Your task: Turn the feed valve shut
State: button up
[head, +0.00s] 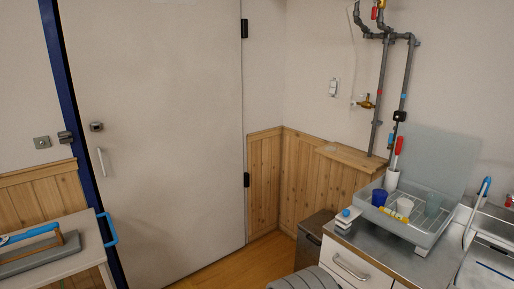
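Grey pipes (382,92) run up the back wall at the right. A small valve with a red handle (375,12) sits near their top, partly cut off by the picture edge. A brass tap (367,102) sticks out to the left from the pipes lower down. A small dark fitting (400,116) sits on the right pipe. I cannot tell which of these is the feed valve, or whether any is open or shut. No jars can be made out. My gripper is not in view.
A metal counter (370,246) at the right holds a dish rack (446,219) with cups. A wooden ledge (350,157) is below the pipes. A dark bin (313,240) stands beside the counter. A closed door (165,130) and a side table (85,252) are at left.

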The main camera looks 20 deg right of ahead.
aim_at(391, 136)
jog(key=i+z, duration=0.4)
jog(key=i+j+z, duration=0.1)
jog(key=i+z, duration=0.25)
jog(key=i+j+z, duration=0.2)
jog(key=z, duration=0.2)
jog(key=i+j+z, duration=0.15)
jog(key=i+z, duration=0.3)
jog(key=i+j+z, duration=0.2)
jog(key=z, duration=0.3)
jog(key=i+j+z, duration=0.25)
jog(key=z, duration=0.2)
jog(key=i+j, duration=0.1)
jog(key=i+j+z, duration=0.2)
jog(key=j, duration=1.1)
jog(key=i+j+u, duration=0.1)
jog(key=u, duration=0.2)
